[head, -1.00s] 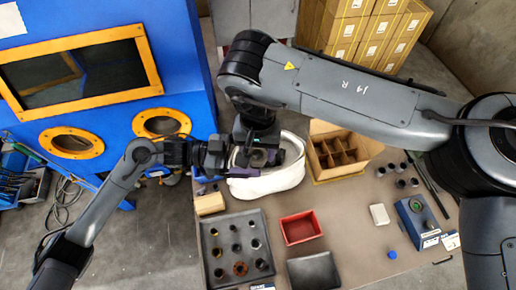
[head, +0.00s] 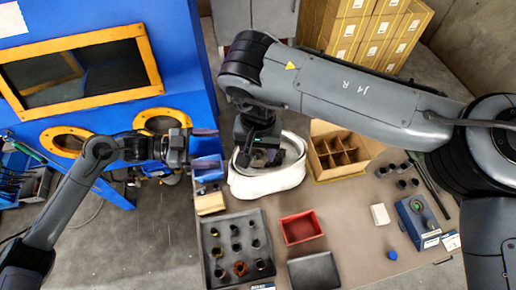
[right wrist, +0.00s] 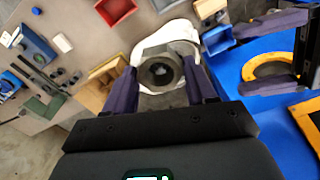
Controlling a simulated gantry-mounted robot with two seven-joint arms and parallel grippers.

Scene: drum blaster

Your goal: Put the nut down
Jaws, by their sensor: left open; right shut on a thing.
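The nut, a dark round ring with an open middle (right wrist: 146,74), is held between the two purple fingers of my right gripper (right wrist: 160,82). In the head view my right gripper (head: 258,157) points down over the white padded tub (head: 268,187), and the nut is mostly hidden there. The height of the nut above the tub cannot be told. My left gripper (head: 205,145) is open and empty, left of the tub and apart from the nut. Its spread fingers also show at the right of the right wrist view.
A dark tray (head: 214,279) with several round parts stands at the front. A red bin (head: 300,228), a black bin (head: 314,272), a divided cardboard box (head: 345,172) and a blue bin (head: 207,166) surround the tub. Bare tabletop lies right of the red bin.

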